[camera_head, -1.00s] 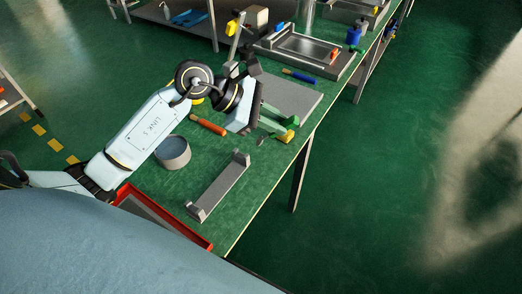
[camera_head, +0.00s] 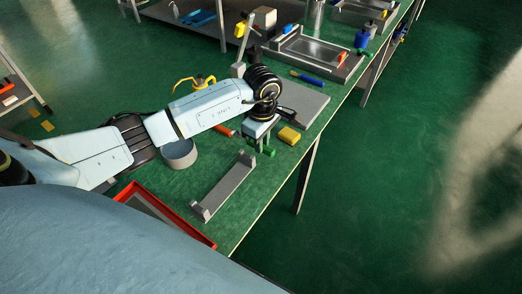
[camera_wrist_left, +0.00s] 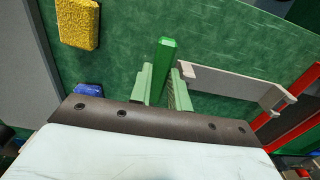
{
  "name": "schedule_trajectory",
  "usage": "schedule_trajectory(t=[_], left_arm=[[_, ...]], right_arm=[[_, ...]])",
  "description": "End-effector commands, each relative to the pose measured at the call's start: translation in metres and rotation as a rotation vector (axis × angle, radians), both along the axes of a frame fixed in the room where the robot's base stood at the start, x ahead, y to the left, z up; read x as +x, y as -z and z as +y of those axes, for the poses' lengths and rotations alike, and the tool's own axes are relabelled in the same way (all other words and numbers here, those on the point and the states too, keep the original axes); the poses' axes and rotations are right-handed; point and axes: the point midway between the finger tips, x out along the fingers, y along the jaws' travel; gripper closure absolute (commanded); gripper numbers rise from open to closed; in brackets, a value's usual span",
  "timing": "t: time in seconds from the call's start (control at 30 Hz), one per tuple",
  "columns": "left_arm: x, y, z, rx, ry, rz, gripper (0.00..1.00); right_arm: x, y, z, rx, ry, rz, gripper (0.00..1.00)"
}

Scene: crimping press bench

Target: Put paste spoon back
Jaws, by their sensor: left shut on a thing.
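My left gripper (camera_head: 260,145) points down over the bench beside the yellow sponge. Its pale green fingers, seen in the left wrist view (camera_wrist_left: 165,88), are shut on a dark green handle, which I take as the paste spoon (camera_wrist_left: 163,62). The handle's green end also shows beside the fingers in the head view (camera_head: 269,152). The spoon's other end is hidden. A long grey rest (camera_head: 224,187) with a raised post at each end lies nearer me, apart from the gripper. It also shows in the left wrist view (camera_wrist_left: 228,82). My right gripper is not in view.
The yellow sponge (camera_head: 289,135) lies close to the gripper. A round grey pot (camera_head: 180,154) stands left, under my arm. A red tray (camera_head: 164,213) is at the near edge. An orange handle (camera_head: 223,131), grey plate (camera_head: 301,103) and blue-handled tool (camera_head: 307,78) lie farther back.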

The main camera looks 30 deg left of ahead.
Motion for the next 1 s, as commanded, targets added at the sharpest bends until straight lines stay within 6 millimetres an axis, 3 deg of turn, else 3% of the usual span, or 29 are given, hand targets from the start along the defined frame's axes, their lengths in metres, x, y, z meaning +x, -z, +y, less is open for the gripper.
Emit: schedule_trajectory(t=[0.3, 0.67, 0.7, 0.73, 1.0], left_arm=[[0.000, 0.037, -0.001, -0.002, 0.000, 0.001, 1.00], [0.000, 0.041, 0.000, -0.001, 0.001, -0.002, 1.00], [0.000, 0.041, 0.000, -0.001, 0.001, -0.002, 0.79], [0.000, 0.040, 0.000, -0.001, 0.001, -0.001, 0.75], [0.000, 0.040, 0.000, -0.001, 0.000, -0.001, 0.73]], right_arm=[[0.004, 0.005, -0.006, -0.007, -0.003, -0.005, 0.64], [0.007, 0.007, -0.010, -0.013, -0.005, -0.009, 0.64], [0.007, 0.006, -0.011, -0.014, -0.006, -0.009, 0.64], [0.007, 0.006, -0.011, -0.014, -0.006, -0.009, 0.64], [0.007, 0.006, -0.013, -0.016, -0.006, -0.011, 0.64]])
